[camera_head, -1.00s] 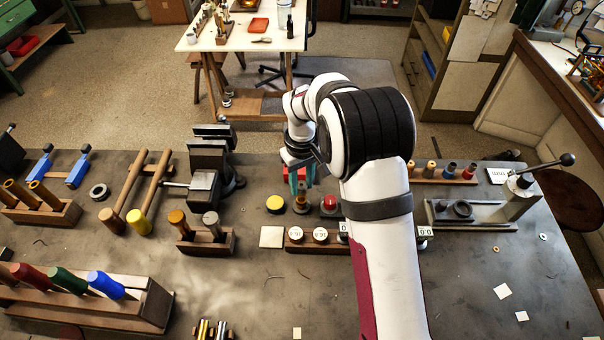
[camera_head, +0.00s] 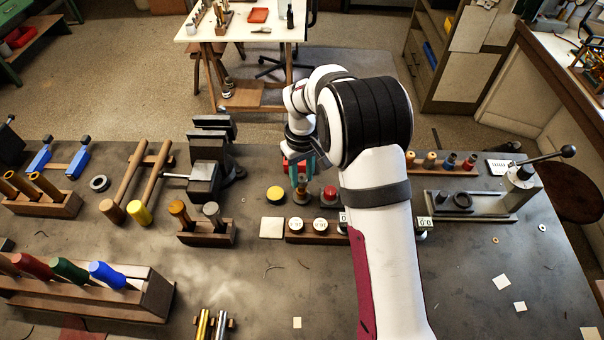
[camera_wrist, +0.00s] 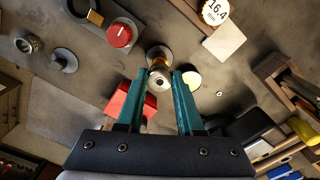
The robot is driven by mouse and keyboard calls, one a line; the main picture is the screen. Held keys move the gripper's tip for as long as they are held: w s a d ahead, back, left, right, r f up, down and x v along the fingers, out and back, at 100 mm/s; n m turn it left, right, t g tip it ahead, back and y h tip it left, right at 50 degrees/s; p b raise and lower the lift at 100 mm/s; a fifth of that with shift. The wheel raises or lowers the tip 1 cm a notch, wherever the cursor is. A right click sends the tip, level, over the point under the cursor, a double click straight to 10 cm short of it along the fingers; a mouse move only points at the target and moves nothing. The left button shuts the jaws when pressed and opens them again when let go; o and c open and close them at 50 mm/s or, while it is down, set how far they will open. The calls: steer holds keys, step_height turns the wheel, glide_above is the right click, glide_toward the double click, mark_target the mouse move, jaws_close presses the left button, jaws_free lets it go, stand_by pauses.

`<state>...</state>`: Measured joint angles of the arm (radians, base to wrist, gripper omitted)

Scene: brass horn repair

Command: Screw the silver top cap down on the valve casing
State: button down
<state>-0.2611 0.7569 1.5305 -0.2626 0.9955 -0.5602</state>
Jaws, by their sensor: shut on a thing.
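A brass valve casing (camera_head: 301,197) stands upright on a round base between a yellow disc and a red knob; it also shows in the wrist view (camera_wrist: 159,54). My gripper (camera_head: 299,182) points down over it with teal fingers. In the wrist view my gripper (camera_wrist: 172,73) has its fingertips closed around a small silver round piece, seemingly the top cap (camera_wrist: 160,73), at the top of the casing. The fingers hide part of it. I cannot tell whether the cap is seated or how far it is threaded.
The yellow disc (camera_head: 275,194) and the red knob (camera_head: 329,194) stand close on either side of the casing. A rack with round dials (camera_head: 320,226) lies in front. A bench vise (camera_head: 205,175) stands to the left. The front middle of the bench is mostly clear.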

steer(key=shift+f, duration=1.3)
steer(key=c, duration=1.3)
jaws_free()
jaws_close()
steer(key=m, duration=0.4)
